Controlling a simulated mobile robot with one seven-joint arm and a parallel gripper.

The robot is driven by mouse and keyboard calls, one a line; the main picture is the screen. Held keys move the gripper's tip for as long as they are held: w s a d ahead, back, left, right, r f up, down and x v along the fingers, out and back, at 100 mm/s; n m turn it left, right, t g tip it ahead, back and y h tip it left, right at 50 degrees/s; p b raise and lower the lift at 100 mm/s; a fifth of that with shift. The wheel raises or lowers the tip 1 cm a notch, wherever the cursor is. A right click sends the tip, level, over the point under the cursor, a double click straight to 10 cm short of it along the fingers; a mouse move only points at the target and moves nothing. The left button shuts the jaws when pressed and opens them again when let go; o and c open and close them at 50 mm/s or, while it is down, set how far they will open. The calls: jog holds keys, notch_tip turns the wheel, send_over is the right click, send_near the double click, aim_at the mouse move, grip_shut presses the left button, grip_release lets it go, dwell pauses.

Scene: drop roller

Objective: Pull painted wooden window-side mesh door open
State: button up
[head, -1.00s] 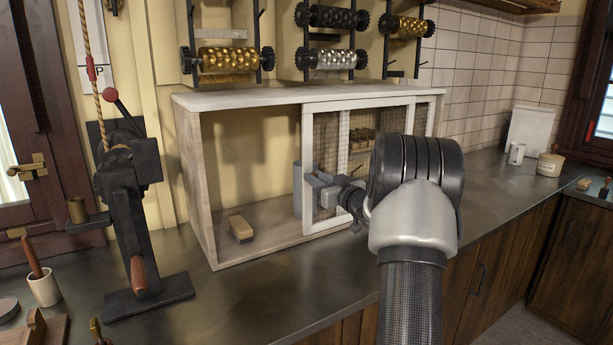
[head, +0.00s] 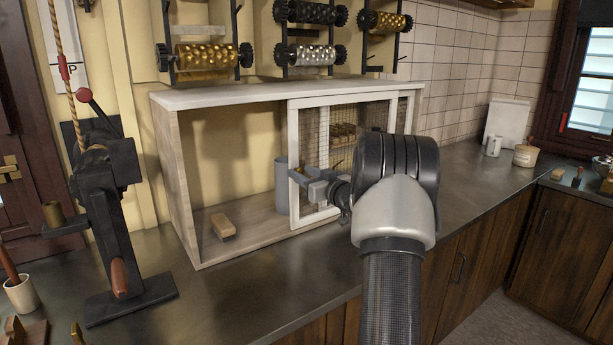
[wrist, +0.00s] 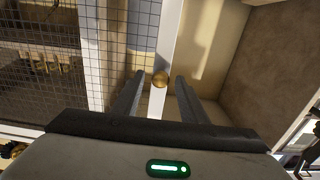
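A white-framed mesh door (head: 294,130) stands across the right part of the cabinet front. A second white upright (head: 410,105) shows further right; I cannot tell which panel it belongs to. In the wrist view, a round brass knob (wrist: 160,78) sits on the white door upright (wrist: 168,45), with wire mesh (wrist: 125,40) to its left. My gripper (head: 308,181) is at the door's left upright in the head view. In the wrist view its two fingers (wrist: 158,97) are apart, one on each side of the knob, with gaps showing. Knob contact is not visible.
The cabinet's left part is uncovered, with a wooden block (head: 222,226) and a grey cylinder (head: 281,185) inside. A black lever press (head: 105,190) stands left on the counter. Patterned rollers (head: 205,56) hang above. The counter further right is mostly clear.

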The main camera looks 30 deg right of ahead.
jog(key=s, duration=1.7)
jog(key=shift+s+d+p, duration=0.25)
jog(key=shift+d+p, duration=0.05)
jog(key=shift+p, duration=0.1)
